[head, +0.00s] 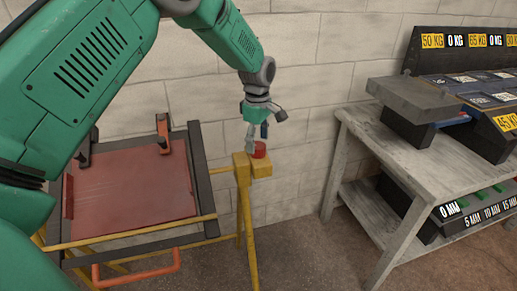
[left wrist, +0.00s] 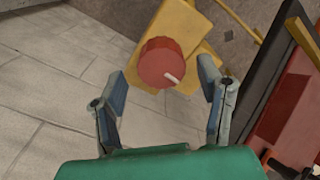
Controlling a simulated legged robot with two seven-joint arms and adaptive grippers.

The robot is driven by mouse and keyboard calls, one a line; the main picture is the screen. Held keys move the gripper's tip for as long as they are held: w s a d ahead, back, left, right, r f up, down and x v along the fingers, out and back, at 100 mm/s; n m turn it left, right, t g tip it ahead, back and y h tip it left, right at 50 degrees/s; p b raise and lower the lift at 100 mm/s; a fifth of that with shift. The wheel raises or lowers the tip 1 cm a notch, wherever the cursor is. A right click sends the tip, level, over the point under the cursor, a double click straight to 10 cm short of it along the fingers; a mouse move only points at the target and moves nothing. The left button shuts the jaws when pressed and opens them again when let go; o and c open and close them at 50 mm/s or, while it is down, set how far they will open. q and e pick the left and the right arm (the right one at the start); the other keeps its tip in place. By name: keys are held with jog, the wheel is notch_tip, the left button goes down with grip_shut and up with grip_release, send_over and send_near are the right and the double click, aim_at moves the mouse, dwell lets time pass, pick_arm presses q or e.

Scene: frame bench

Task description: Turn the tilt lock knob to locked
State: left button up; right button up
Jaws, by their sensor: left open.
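The tilt lock knob (head: 260,151) is a round red knob on the yellow bracket (head: 262,169) at the right side of the tilting frame. In the left wrist view the knob (left wrist: 160,60) is near the top middle, and its white pointer mark points to the lower right. My left gripper (head: 257,141) is above the knob in the head view. In the left wrist view its open fingers (left wrist: 163,80) are on either side of the knob, with visible gaps and nothing held. No lock markings are readable. My right gripper is out of view.
The tilting frame (head: 195,150) with its reddish panel (head: 118,197) and orange handle (head: 140,268) stands at left on yellow legs. A grey bench (head: 400,150) with labelled weight racks stands at right. A block wall is close behind. Floor between frame and bench is clear.

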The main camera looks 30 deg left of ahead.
pick_arm(q)
notch_tip(320, 180, down, 2)
jog(key=shift+s, duration=0.1)
jog(key=shift+f, duration=0.35)
jog(key=c, duration=1.2)
jog(key=shift+o, duration=0.2)
jog(key=shift+r, duration=0.1)
